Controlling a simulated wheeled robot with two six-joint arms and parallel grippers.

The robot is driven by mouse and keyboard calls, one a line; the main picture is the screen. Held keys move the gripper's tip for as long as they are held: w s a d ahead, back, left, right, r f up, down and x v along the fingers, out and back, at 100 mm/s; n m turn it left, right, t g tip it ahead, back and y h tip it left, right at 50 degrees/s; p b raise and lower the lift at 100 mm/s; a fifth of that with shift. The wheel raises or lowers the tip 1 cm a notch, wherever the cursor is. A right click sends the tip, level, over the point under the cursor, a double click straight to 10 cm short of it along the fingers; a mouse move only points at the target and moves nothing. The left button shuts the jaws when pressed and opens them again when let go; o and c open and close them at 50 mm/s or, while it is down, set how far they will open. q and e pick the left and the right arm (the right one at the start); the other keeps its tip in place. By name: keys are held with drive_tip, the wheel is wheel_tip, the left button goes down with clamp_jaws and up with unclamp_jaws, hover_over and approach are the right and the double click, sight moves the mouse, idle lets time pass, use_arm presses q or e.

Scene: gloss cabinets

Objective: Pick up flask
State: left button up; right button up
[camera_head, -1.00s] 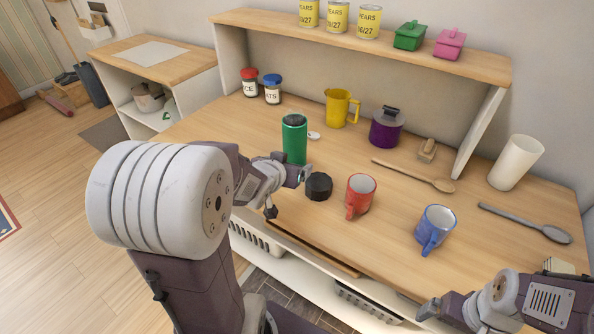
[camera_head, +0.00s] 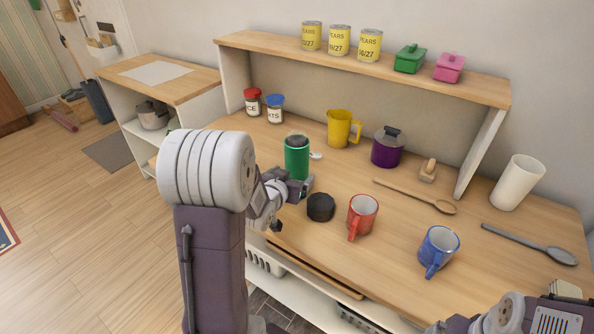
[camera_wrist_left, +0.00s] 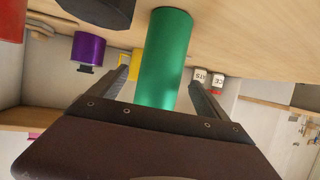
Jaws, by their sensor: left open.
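The flask is a green cylinder (camera_head: 297,160) with a dark top, standing upright on the wooden counter. My left gripper (camera_head: 302,187) is open, low beside the flask on its near side. In the left wrist view, which is upside down, the green flask (camera_wrist_left: 165,55) rises between the two spread fingers of my left gripper (camera_wrist_left: 158,80). A gap shows on each side, and the flask's top is hidden behind the gripper body. My right gripper (camera_head: 437,327) only just shows at the bottom edge, and its jaws cannot be made out.
A black round lid-like object (camera_head: 320,208) lies close to the flask, with a red mug (camera_head: 362,216) beside it and a blue mug (camera_head: 438,252) farther right. Behind stand a yellow jug (camera_head: 339,129), a purple pot (camera_head: 386,150) and two jars. A shelf (camera_head: 370,70) overhangs the back.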

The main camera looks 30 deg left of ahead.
sight(297, 171)
use_arm(q)
drive_tip(key=x, duration=0.5)
drive_tip(key=shift+s+f+b, duration=0.1)
drive_tip(key=shift+f+b, duration=0.1)
drive_tip(key=shift+b, duration=0.15)
drive_tip(key=shift+r, duration=0.1)
drive_tip(key=shift+s, duration=0.1)
drive_tip(key=c, duration=1.9)
clamp_jaws()
drive_tip(key=shift+r, duration=0.2)
